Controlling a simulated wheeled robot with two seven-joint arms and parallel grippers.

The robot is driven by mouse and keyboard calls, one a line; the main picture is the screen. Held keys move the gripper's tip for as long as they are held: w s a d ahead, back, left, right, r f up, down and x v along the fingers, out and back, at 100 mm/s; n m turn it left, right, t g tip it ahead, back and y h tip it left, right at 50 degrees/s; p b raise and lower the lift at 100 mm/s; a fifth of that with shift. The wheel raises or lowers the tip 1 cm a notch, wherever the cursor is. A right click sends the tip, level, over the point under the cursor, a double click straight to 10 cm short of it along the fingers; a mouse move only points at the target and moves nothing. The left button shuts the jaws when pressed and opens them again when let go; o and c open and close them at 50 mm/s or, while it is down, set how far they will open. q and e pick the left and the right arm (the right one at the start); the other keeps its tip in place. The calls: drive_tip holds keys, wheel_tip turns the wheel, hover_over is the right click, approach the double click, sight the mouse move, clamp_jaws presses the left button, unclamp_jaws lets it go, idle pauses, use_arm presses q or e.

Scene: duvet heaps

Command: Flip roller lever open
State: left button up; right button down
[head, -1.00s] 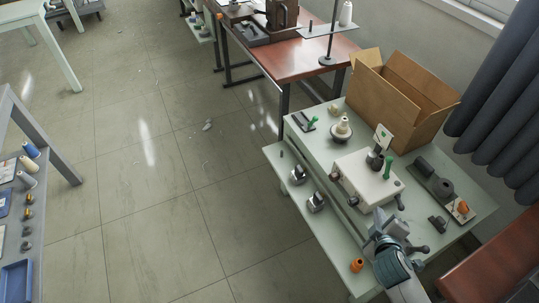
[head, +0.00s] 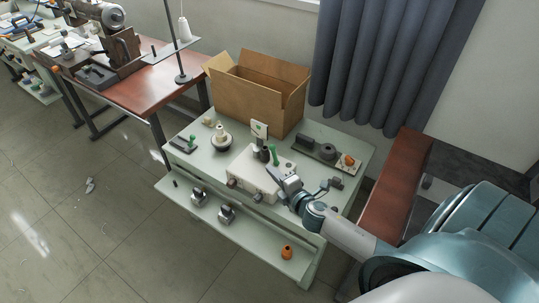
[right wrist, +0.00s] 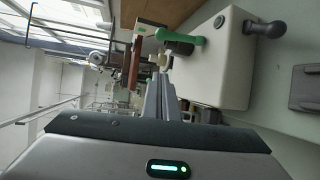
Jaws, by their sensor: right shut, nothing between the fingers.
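A white machine box (head: 243,167) sits on the pale green table, and a green-handled lever (head: 273,155) stands up from its top. In the right wrist view the green lever (right wrist: 180,38) juts from the white box (right wrist: 235,70), near and above the fingertips. Dark ball knobs show on the box, one (right wrist: 270,28) at its far right in the wrist view. My right gripper (head: 272,174) is shut and empty, pointing at the box from its right front side. I cannot tell whether it touches the box. My left gripper is out of view.
A cardboard box (head: 255,95) stands open at the table's back. A white spool (head: 220,138) and a dark roller fixture (head: 325,152) flank the machine. An orange piece (head: 287,252) and metal clamps (head: 226,214) are on the lower shelf.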

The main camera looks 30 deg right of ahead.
sight(274, 154)
drive_tip(key=shift+w, duration=0.1)
drive_tip(key=shift+w+f, duration=0.1)
drive_tip(key=shift+w, duration=0.45)
drive_tip(key=p+x, duration=0.1)
drive_tip(key=x, duration=0.8)
drive_tip(key=shift+s+d+p, duration=0.25)
drive_tip(key=shift+s+d, duration=0.05)
drive_tip(key=shift+d, duration=0.3)
drive_tip(key=shift+s+d+p, duration=0.2)
drive_tip(key=shift+s+d, duration=0.1)
drive_tip(key=shift+d, duration=0.25)
drive_tip(key=shift+s+d+r, duration=0.15)
drive_tip(key=shift+d, duration=0.2)
drive_tip(key=shift+s+d+r, duration=0.15)
drive_tip(key=shift+d+r, duration=0.05)
drive_tip(key=shift+d, duration=0.15)
drive_tip(key=shift+f, duration=0.1)
